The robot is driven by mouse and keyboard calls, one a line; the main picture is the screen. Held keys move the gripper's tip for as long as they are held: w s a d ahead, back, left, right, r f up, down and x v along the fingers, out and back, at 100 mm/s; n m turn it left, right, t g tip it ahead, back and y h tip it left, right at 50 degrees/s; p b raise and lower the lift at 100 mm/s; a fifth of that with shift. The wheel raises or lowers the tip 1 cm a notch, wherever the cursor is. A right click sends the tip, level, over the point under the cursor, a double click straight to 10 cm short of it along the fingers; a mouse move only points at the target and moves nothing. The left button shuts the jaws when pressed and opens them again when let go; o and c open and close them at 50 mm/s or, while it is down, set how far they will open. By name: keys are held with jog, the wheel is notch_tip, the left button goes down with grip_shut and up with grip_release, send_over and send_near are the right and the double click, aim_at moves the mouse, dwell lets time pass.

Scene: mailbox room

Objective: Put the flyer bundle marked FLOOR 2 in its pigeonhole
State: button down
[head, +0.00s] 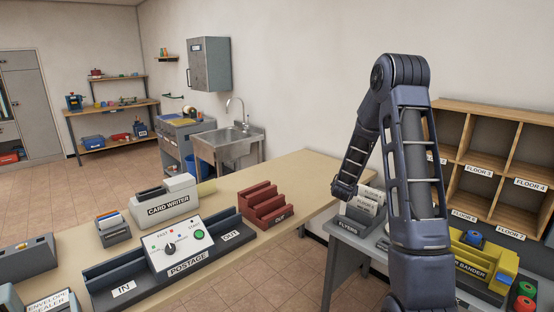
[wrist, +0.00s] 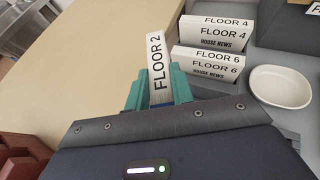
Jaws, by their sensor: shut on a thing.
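The flyer bundle marked FLOOR 2 (wrist: 156,55) is a white upright block between the teal fingers of my gripper (wrist: 158,82) in the wrist view. My gripper is shut on it. In the head view my arm's end is above the FLYERS holder (head: 347,226), and the fingers and the held bundle cannot be made out. The wooden pigeonhole rack (head: 540,112) stands at the right of the head view. Its FLOOR 3, FLOOR 4 and FLOOR 7 labels are readable. My arm covers its left part, and I see no readable FLOOR 2 label.
Other bundles, FLOOR 4 (wrist: 215,36) and FLOOR 6 (wrist: 208,68), stand beside the held one. A white oval dish (wrist: 281,87) is to their right. A yellow bander (head: 480,262) stands before the rack. The beige counter (head: 300,170) holds a postage machine (head: 180,248).

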jog(key=w+a+r+n+y, duration=0.1)
jog(key=w+a+r, duration=0.2)
jog(key=a, duration=0.5)
jog(key=w+a+r+y, duration=0.1)
jog(key=w+a+r, duration=0.1)
jog(key=a, duration=0.6)
jog(key=w+a+r+n, duration=0.1)
jog(key=w+a+r, duration=0.2)
jog(key=a, duration=0.6)
jog(key=s+a+r+n+y, duration=0.15)
jog(key=a+r, duration=0.25)
jog(key=a, duration=0.9)
jog(key=s+a+r+n+y, duration=0.1)
jog(key=s+a+r+y, duration=0.15)
jog(key=a, duration=1.05)
jog(key=s+a+r+n+y, duration=0.1)
jog(key=s+a, duration=0.4)
jog(key=a, duration=0.3)
jog(key=s+a+n+y, duration=0.1)
jog(key=s+a, duration=0.5)
jog(key=a, duration=0.3)
jog(key=s+a+r+n+y, duration=0.1)
jog(key=s+a+n, duration=0.1)
jog(key=s+a, duration=0.45)
jog(key=s+a+n+g+y, duration=0.3)
jog(key=s+a+n+y, duration=0.1)
jog(key=s+a, duration=2)
notch_tip(320, 180, down, 19)
jog(key=s+d, duration=0.1)
jog(key=shift+s, duration=0.15)
